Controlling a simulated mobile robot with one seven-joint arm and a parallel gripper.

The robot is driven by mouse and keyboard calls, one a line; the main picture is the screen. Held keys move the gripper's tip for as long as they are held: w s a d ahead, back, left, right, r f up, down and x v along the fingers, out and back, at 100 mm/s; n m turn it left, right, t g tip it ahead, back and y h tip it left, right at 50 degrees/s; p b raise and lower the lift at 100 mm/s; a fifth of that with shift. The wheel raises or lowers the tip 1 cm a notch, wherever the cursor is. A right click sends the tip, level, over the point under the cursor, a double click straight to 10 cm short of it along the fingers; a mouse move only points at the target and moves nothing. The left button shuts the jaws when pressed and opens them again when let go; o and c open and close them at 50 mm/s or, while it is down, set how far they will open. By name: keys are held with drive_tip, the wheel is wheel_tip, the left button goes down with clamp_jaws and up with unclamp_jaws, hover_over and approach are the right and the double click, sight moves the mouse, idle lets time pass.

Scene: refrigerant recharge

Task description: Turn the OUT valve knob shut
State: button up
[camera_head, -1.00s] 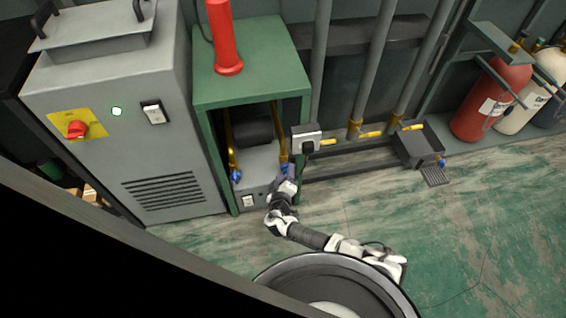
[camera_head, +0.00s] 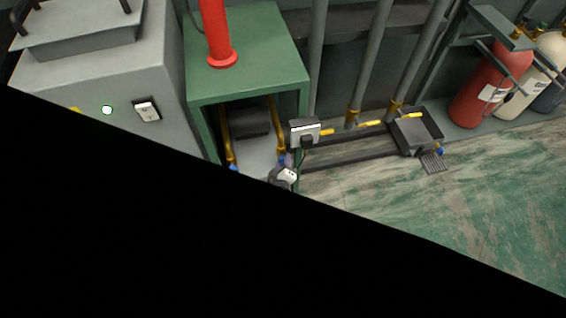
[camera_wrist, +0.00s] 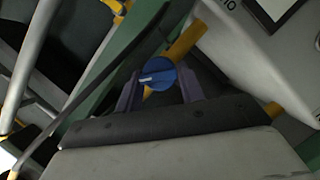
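A round blue valve knob (camera_wrist: 157,73) with a white mark across its face sits on a yellow pipe in the wrist view. My gripper (camera_wrist: 160,85) has its two fingers apart, one on each side of this knob. I cannot tell whether they touch it. In the head view, my gripper (camera_head: 286,166) is at the blue knob (camera_head: 281,159) on the right yellow pipe, at the front of the green cabinet (camera_head: 245,88). Another blue knob (camera_head: 233,168) shows at the foot of the left yellow pipe. No OUT label can be read.
A grey panelled machine (camera_head: 95,85) stands left of the cabinet. A grey box (camera_head: 304,131) with a dark plug is beside the cabinet's right post. A large black shape hides the lower head view.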

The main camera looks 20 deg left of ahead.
drive_tip(key=c, duration=0.4)
drive_tip(key=n, duration=0.1)
drive_tip(key=n+t+b, duration=0.1)
drive_tip(key=shift+f+n, duration=0.2)
drive_tip(key=shift+n, duration=0.2)
drive_tip(key=shift+a+n+t+b, duration=0.1)
drive_tip(key=shift+n+t+b, duration=0.4)
drive_tip(key=shift+n+t, duration=0.75)
drive_tip(key=shift+n+g, duration=0.35)
drive_tip(key=shift+n, duration=0.1)
drive_tip(key=o, duration=1)
